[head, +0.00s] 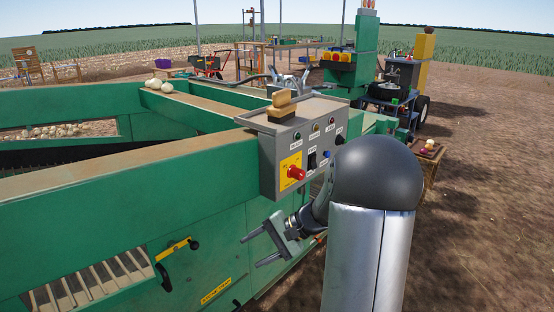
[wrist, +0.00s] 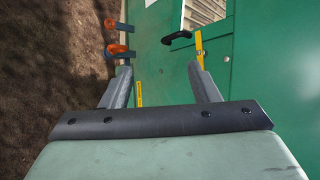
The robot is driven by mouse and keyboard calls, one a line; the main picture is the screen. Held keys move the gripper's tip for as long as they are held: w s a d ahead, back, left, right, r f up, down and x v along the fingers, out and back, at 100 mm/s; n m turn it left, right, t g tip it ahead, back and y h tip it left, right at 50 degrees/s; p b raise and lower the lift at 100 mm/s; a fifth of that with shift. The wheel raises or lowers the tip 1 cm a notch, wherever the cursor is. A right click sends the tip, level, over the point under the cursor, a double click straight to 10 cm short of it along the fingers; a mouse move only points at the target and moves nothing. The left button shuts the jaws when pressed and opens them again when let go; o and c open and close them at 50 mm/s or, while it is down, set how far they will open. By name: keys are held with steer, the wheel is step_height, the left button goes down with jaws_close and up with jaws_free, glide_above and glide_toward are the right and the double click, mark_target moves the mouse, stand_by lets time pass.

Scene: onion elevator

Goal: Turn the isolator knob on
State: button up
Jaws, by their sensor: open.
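A grey control box (head: 285,145) is fixed to the green machine in the head view. Its sloping face carries a red knob (head: 296,173) on a yellow plate, a black switch (head: 312,160) and several small buttons.
The green machine (head: 110,185) fills the left. A black handle on a yellow strip (head: 173,247) sits on its side; a black handle (wrist: 177,37) shows in the wrist view. Bare soil (head: 480,220) is open at right.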

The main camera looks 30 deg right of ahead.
steer(key=w+d+r+m+t+p, duration=0.1)
steer(key=d+m+t, duration=0.1)
steer(key=d, duration=0.4)
steer(key=w+d+r+m+t+h+p, duration=0.1)
steer(key=d+r+t, duration=0.15)
steer(key=d, duration=0.35)
steer(key=w+d+r+m+t+p, duration=0.1)
steer(key=d+m+t, duration=0.15)
steer(key=d, duration=0.25)
steer(key=m+t+h, duration=0.4)
steer(key=t, duration=0.1)
glide_toward(302, 176)
steer(key=shift+n, duration=0.25)
steer(key=p+x, duration=0.2)
steer(key=x, duration=0.9)
steer(key=shift+w+r, duration=0.1)
steer(key=shift+w, duration=0.05)
steer(key=c, duration=1)
